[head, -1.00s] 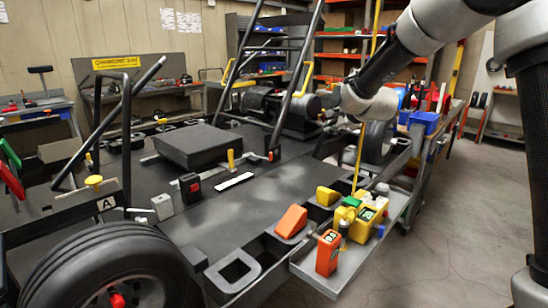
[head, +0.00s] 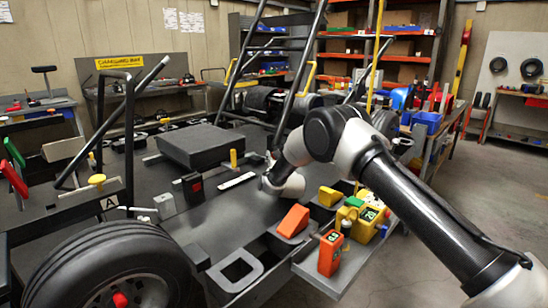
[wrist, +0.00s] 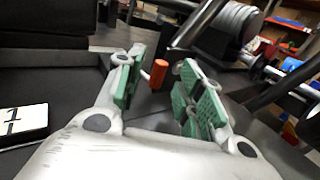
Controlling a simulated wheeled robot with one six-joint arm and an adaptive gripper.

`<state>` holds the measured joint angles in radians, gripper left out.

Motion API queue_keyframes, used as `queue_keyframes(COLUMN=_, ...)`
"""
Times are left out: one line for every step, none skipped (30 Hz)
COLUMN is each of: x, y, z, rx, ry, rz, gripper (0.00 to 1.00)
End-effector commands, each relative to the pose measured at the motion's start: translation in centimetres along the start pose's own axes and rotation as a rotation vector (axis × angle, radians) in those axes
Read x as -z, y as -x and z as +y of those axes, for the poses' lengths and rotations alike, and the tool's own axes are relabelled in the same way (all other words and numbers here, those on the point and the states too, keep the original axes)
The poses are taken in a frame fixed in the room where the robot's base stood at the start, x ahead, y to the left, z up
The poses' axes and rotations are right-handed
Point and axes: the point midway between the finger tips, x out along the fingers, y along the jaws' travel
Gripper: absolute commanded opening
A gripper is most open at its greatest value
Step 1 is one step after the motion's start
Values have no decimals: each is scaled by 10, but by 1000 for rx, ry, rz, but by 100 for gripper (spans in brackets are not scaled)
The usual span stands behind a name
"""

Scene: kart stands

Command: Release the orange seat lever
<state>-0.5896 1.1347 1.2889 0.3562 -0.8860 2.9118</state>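The orange seat lever (wrist: 159,73) shows in the wrist view as a short upright orange cylinder. It stands in the gap between my fingertips, toward their far end; I cannot tell whether it is fully between them. My gripper (wrist: 161,82) is open, its green pads apart on either side, with no contact visible. In the head view the wrist end of my arm (head: 283,183) is low over the kart deck, right of the black seat slab (head: 200,146). It hides most of the gripper and the lever there.
A yellow lever (head: 233,158) stands beside the seat. A white marked strip (head: 237,180) lies on the deck. Black frame tubes (head: 300,75) rise close behind my wrist. An orange wedge (head: 293,221) and an orange meter (head: 330,253) are nearer the front.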

Motion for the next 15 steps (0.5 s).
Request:
queue_keyframes(x=0, y=-7, z=0, rx=1, ry=-1, rz=-1, gripper=37)
queue_keyframes(x=0, y=-11, z=0, rx=1, ry=-1, rz=-1, gripper=37)
queue_keyframes(x=0, y=-15, z=0, rx=1, ry=-1, rz=-1, gripper=37)
queue_keyframes(x=1, y=-17, z=0, rx=0, ry=0, rz=0, gripper=37)
queue_keyframes(x=0, y=-19, z=0, rx=0, ry=0, rz=1, gripper=37)
queue_keyframes(x=0, y=-21, z=0, rx=0, ry=0, rz=0, gripper=37)
queue_keyframes(x=0, y=-22, z=0, rx=0, ry=0, rz=0, gripper=37)
queue_keyframes(x=0, y=-23, z=0, rx=0, ry=1, rz=0, gripper=37)
queue_keyframes(x=0, y=-24, z=0, rx=0, ry=1, rz=0, gripper=37)
queue_keyframes(x=0, y=-24, z=0, rx=-1, ry=1, rz=0, gripper=37)
queue_keyframes(x=0, y=-24, z=0, rx=-1, ry=1, rz=1, gripper=37)
queue_keyframes(x=0, y=-24, z=0, rx=-1, ry=1, rz=1, gripper=37)
queue_keyframes(x=0, y=-24, z=0, rx=-1, ry=1, rz=1, gripper=37)
queue_keyframes(x=0, y=-24, z=0, rx=-1, ry=2, rz=1, gripper=37)
queue_keyframes(x=0, y=-24, z=0, rx=-1, ry=2, rz=1, gripper=37)
